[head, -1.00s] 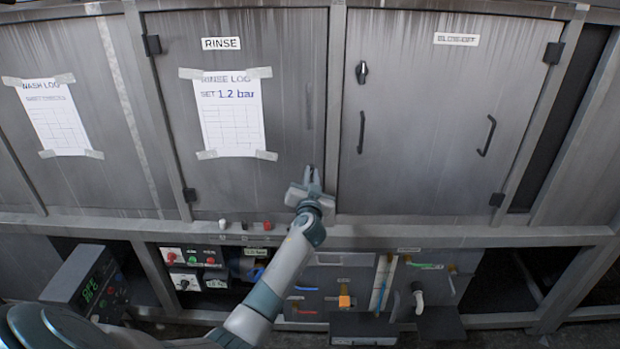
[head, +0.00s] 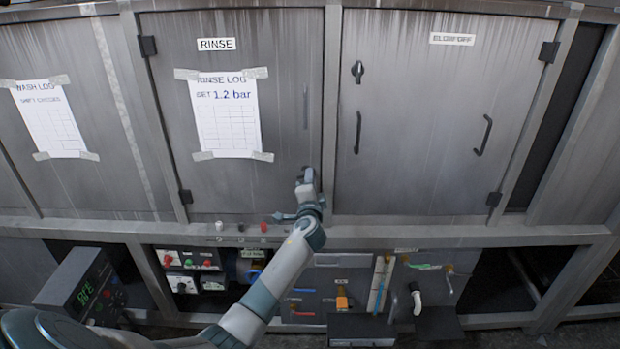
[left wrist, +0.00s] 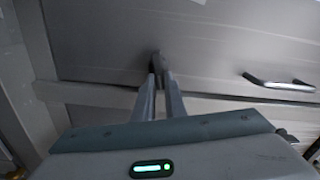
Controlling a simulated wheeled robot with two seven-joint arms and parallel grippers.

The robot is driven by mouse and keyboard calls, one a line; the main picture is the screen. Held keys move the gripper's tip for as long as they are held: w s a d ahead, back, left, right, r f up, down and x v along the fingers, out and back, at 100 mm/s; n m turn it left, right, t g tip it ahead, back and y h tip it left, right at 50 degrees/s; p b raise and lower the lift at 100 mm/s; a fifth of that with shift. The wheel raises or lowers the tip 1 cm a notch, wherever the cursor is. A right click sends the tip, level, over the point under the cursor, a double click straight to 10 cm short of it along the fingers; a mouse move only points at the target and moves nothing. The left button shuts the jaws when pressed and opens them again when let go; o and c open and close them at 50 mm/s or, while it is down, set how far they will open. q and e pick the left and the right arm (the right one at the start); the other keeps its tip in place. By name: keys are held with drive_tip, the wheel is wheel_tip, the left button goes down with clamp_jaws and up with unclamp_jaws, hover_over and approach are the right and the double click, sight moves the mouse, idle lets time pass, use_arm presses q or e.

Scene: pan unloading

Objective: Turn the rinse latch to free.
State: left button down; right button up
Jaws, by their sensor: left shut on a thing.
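The rinse door (head: 270,110) is a grey panel under a RINSE label (head: 216,44). My left gripper (head: 306,178) is at its lower right edge, shut on the rinse latch, a small dark handle (head: 308,170). The gripper hides most of the latch, so its exact angle is hard to tell. In the left wrist view the two fingers (left wrist: 159,92) close around the dark latch (left wrist: 156,62) against the grey door. My right gripper is not in view.
A rinse log sheet (head: 225,115) is taped on the rinse door. To the right is the blow-off door (head: 430,110) with its own dark latch (head: 357,72) and handles. Small knobs (head: 264,227) sit on the ledge below; control boxes (head: 190,260) and tools are beneath.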

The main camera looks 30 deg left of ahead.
use_arm(q)
drive_tip(key=shift+f+m, duration=0.25)
drive_tip(key=shift+m, duration=1.25)
drive_tip(key=c, duration=1.8)
unclamp_jaws()
drive_tip(key=b+v, duration=0.2)
drive_tip(key=v, duration=1.5)
drive_tip(key=shift+s+d+b, duration=0.15)
drive_tip(key=shift+d+b, duration=0.1)
drive_tip(key=shift+b, duration=0.1)
